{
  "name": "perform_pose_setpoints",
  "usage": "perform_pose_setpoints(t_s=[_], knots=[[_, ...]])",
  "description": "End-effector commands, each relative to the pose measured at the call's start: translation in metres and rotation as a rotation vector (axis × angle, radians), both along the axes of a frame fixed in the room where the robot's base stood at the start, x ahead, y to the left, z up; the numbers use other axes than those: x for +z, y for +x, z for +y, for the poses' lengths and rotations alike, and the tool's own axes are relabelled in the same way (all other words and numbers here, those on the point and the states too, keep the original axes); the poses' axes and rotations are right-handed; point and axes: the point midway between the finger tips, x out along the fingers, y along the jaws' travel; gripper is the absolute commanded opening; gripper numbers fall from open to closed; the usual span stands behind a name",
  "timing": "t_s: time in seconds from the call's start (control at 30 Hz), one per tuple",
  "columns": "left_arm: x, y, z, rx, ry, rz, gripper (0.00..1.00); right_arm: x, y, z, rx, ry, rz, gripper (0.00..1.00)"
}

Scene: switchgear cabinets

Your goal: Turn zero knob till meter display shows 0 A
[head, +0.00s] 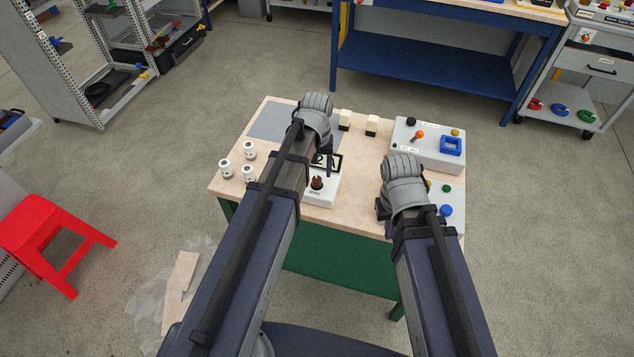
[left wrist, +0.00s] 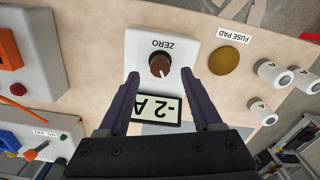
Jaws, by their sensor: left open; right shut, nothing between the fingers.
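The meter box (head: 319,196) is white and sits on the wooden table. In the left wrist view its display (left wrist: 157,108) appears upside down and reads -2 A. The brown zero knob (head: 317,183), with a white pointer line, also shows in the left wrist view (left wrist: 160,66) beside the ZERO label. My left gripper (left wrist: 162,76) is open above the meter, its two fingers on either side of the knob and apart from it. In the head view my left arm partly covers the display. My right gripper (head: 382,209) is shut over the table's right side, its fingers mostly hidden.
Several white fuses (head: 225,166) stand at the table's left, by a gold fuse pad (left wrist: 230,60). A white control box (head: 428,145) stands at back right, another panel (head: 455,194) at front right. A grey mat (head: 272,124) lies at back left.

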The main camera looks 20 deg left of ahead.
Motion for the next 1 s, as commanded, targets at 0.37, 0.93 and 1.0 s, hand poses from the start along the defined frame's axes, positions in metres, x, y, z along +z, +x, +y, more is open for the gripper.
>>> perform_pose_setpoints(t_s=[0.37, 0.93, 1.0], knots=[[-0.038, 0.0, 0.0, 0.0, 0.0, 0.0, 0.66, -0.039, 0.0, 0.0, 0.0, 0.0, 0.0, 0.0], [-0.037, 0.0, 0.0, 0.0, 0.0, 0.0, 0.31, -0.037, 0.0, 0.0, 0.0, 0.0, 0.0, 0.0], [-0.037, 0.0, 0.0, 0.0, 0.0, 0.0, 0.23, -0.037, 0.0, 0.0, 0.0, 0.0, 0.0, 0.0]])
